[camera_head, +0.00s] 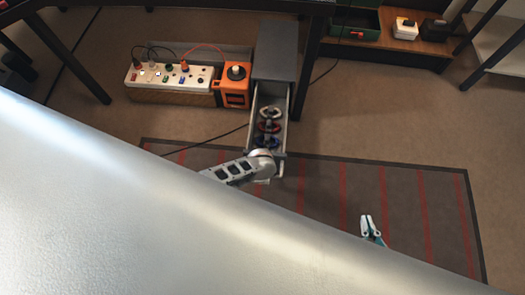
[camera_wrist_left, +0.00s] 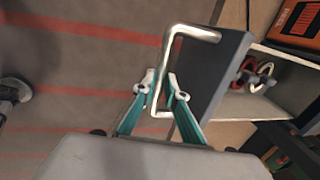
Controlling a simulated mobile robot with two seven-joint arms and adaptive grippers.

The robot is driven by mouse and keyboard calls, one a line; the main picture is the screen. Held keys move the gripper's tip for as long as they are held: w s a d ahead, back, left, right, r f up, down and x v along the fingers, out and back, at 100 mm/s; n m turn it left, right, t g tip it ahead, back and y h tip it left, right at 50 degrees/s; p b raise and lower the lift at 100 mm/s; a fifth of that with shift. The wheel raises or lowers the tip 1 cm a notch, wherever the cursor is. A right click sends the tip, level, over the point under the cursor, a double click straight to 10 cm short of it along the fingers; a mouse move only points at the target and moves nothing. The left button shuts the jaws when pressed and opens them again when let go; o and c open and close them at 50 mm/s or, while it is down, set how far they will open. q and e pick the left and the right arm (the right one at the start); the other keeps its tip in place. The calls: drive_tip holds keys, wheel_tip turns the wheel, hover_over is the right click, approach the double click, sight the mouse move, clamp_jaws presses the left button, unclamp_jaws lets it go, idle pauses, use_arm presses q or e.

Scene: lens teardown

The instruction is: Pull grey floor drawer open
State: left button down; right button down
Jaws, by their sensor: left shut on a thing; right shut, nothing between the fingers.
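The grey floor drawer (camera_head: 283,120) is slid out of its dark grey housing (camera_head: 276,50) in the head view, its inside open to view. In the left wrist view its grey front (camera_wrist_left: 210,85) carries a bent metal handle (camera_wrist_left: 178,50). My left gripper (camera_wrist_left: 160,90) has its teal, white-tipped fingers shut around the lower end of that handle. In the head view my left arm reaches the drawer's front end; its fingers are hidden there. My right gripper (camera_head: 369,228) is shut and empty above the mat, well right of the drawer.
Several ring-shaped pieces, white, red (camera_head: 268,127) and blue, lie in the drawer. Left of the housing are an orange device (camera_head: 234,95) and a white panel (camera_head: 165,76) with cables. A dark red-striped mat (camera_head: 420,190) covers the floor in front. Dark table legs (camera_head: 308,55) stand close by.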

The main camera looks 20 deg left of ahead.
use_arm(q)
drive_tip(key=shift+s+f, duration=0.1)
drive_tip(key=shift+s, duration=0.15)
drive_tip(key=c, duration=2)
unclamp_jaws()
drive_tip(key=shift+c, duration=0.2)
wheel_tip(320, 180, up, 12)
drive_tip(key=s, duration=0.2)
drive_tip(key=shift+d, duration=0.4)
drive_tip(key=shift+f, duration=0.1)
